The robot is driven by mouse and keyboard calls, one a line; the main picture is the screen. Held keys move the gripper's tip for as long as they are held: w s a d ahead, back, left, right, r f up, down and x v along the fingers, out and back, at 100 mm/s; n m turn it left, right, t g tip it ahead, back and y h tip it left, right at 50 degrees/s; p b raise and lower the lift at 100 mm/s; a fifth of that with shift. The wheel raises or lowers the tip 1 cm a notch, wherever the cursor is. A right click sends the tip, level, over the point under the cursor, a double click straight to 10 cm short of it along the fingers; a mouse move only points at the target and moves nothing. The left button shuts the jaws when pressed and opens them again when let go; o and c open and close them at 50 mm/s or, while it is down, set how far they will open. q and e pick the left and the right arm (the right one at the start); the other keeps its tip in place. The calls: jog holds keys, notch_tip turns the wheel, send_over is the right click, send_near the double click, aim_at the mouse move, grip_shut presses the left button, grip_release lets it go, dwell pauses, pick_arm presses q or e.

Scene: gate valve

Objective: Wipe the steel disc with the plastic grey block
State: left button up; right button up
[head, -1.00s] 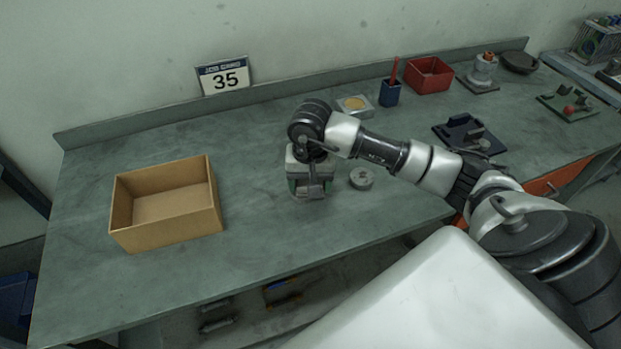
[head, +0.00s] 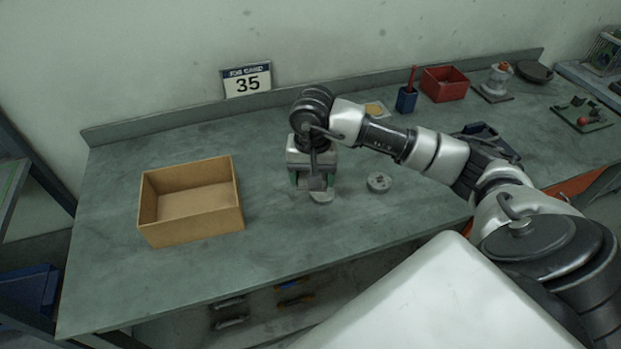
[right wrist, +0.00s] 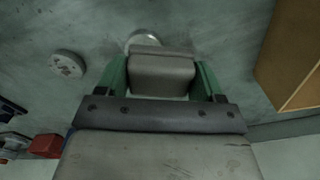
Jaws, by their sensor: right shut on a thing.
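My right gripper (head: 315,184) points down at the middle of the bench. In the right wrist view, its green fingers (right wrist: 162,80) are shut on the grey block (right wrist: 163,72). The block also shows in the head view (head: 318,182). A pale, shiny disc, apparently the steel disc (right wrist: 142,37), lies under the block, which hides much of it. Its edge also shows in the head view (head: 324,197). I cannot tell whether block and disc touch. My left gripper is not in view.
A round grey piece with dark marks (head: 379,182) lies right of the gripper. An open cardboard box (head: 192,222) stands to the left. A blue cup (head: 406,100) and red bin (head: 444,84) stand at the back. The bench between box and gripper is clear.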

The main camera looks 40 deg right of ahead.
jog(key=shift+r+p, duration=0.55)
jog(key=shift+r, duration=0.95)
